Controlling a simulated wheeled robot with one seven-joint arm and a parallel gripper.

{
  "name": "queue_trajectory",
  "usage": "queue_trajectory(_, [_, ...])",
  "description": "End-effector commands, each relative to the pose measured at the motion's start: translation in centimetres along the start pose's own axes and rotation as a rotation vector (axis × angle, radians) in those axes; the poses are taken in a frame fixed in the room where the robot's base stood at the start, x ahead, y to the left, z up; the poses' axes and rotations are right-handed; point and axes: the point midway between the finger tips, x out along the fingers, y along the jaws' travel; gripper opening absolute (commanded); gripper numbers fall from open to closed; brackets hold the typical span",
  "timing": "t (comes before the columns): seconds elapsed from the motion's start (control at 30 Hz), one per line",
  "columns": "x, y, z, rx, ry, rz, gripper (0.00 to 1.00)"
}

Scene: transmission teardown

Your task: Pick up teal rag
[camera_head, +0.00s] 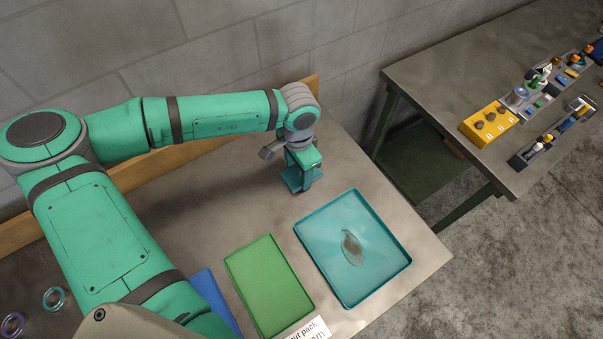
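A teal piece, probably the rag (289,183), shows at the lower end of my gripper (301,183), close to the bench top beyond the teal tray. It is small and partly hidden by the gripper, so I cannot tell whether it is held or only touched. My gripper points down from the green arm. Its fingers are too small and too overlapped to show whether they are open or shut.
A teal tray (384,280) with a brown stain lies right of a green tray (246,277) and a blue tray (215,302). Rings (53,298) lie at the left. A wooden board (165,165) edges the bench back. A second table (420,83) holds parts.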

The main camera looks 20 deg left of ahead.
Motion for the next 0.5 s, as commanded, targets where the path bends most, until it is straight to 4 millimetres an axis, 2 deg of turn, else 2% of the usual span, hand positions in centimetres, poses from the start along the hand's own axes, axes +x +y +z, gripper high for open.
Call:
queue_trajectory(0.33, [-0.09, 0.0, 0.0, 0.0, 0.0, 0.0, 0.29])
queue_trajectory(0.5, [-0.96, -0.04, -0.02, -0.001, 0.001, 0.0, 0.29])
